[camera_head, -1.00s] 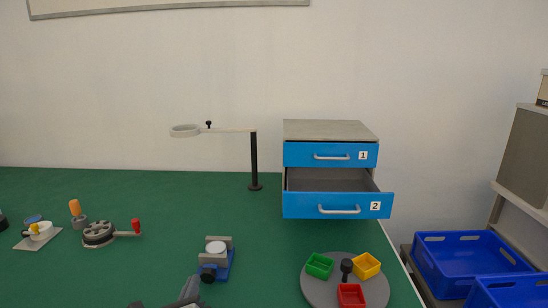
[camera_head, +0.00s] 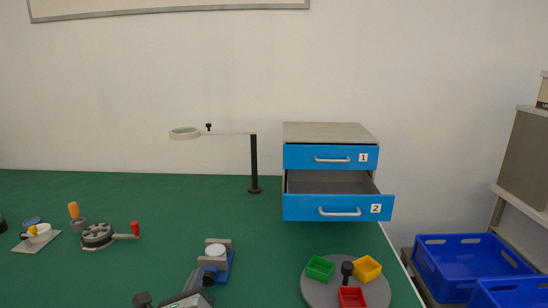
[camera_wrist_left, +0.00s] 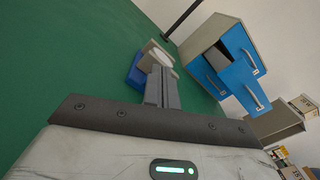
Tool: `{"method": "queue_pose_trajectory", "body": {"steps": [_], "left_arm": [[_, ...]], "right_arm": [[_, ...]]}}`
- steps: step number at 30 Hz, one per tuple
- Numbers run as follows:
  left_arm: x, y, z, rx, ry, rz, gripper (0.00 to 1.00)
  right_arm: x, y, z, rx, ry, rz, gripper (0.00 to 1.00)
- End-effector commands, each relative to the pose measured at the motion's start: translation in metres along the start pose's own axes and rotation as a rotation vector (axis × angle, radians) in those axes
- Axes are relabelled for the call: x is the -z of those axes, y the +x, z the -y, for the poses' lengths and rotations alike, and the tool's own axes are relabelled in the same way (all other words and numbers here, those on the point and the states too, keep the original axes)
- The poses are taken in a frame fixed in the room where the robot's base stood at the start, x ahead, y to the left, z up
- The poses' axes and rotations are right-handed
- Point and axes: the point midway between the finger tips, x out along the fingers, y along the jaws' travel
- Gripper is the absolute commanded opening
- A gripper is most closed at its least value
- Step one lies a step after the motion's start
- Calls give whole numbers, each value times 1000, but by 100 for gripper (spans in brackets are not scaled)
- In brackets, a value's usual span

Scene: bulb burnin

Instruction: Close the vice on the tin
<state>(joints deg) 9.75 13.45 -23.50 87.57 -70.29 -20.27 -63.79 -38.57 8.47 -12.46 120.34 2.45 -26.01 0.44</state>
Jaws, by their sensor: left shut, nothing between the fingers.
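The vice (camera_head: 229,265) has a blue base and grey jaws and stands on the green table, near the bottom middle of the head view. The tin (camera_head: 215,249), round with a white top, sits between its jaws. A black knob (camera_head: 208,277) is at the vice's near end. My left gripper (camera_head: 197,279) is shut and empty, its fingertips right beside the knob; I cannot tell whether they touch it. In the left wrist view the shut fingers (camera_wrist_left: 162,82) point at the vice (camera_wrist_left: 137,75) and hide part of it and the tin. My right gripper is not in view.
A grey turntable (camera_head: 320,292) with green, yellow and red bins stands to the right. A drawer unit (camera_head: 330,132) with its lower drawer open and a ring-topped stand (camera_head: 254,160) are behind. A crank device (camera_head: 97,236) is at left. Green table between is clear.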

Motion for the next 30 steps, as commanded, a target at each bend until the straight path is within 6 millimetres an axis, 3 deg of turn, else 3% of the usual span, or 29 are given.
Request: {"method": "queue_pose_trajectory", "body": {"steps": [30], "left_arm": [[8, -1, 8, 2, -1, -9, 0]], "right_arm": [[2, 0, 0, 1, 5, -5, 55]]}}
